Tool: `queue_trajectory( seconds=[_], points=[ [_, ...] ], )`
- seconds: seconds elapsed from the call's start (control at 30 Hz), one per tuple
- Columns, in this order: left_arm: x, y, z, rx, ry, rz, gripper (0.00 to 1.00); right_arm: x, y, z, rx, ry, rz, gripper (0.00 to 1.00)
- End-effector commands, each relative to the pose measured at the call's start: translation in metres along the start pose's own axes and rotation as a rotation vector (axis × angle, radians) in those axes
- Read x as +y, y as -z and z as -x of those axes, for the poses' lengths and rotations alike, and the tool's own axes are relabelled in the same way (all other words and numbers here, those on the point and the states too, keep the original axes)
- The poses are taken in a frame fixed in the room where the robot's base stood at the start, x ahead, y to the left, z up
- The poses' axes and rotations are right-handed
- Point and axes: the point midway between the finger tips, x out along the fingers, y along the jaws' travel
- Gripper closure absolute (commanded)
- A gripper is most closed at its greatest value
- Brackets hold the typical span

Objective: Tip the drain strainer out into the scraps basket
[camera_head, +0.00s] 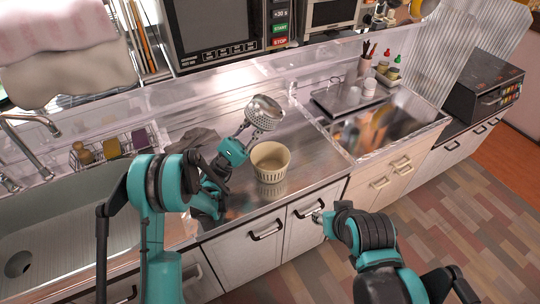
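The drain strainer (264,106) is a silver, perforated metal cup. It is in the air above the counter, up and slightly left of the scraps basket. My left gripper (256,126) is shut on its lower side. I cannot tell whether scraps are inside it. The scraps basket (271,160) is a cream, slotted round tub standing upright on the steel counter, with its open top facing up. My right gripper (316,212) is low in front of the cabinet doors, away from both; its finger opening is too small to read.
A large sink (70,225) lies at the left with a faucet (30,118) and a wire rack of jars (112,150) behind it. A second basin (385,128) is at the right. A microwave (225,30) stands behind. The counter (310,165) right of the basket is clear.

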Motion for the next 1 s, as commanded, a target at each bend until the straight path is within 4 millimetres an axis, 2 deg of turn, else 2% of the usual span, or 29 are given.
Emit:
queue_trajectory(
  seconds=[0.23,0.43,0.6,0.7,1.0],
  points=[
    [0.001,-0.001,-0.001,0.000,0.000,0.000,1.00,0.000,0.001,0.001,0.000,0.000,0.000,0.60],
    [0.011,-0.018,-0.023,0.000,0.001,0.000,1.00,0.000,0.008,0.012,0.000,0.000,0.000,0.60],
    [0.003,-0.004,-0.005,0.000,0.001,0.000,1.00,0.000,-0.003,-0.005,0.000,0.000,0.000,0.60],
    [0.000,0.001,0.001,0.000,0.000,0.000,1.00,0.000,0.000,0.000,0.000,0.000,0.000,0.60],
    [0.002,-0.003,-0.003,0.000,0.001,0.000,1.00,0.000,0.001,0.002,0.000,0.000,0.000,0.60]
  ],
)
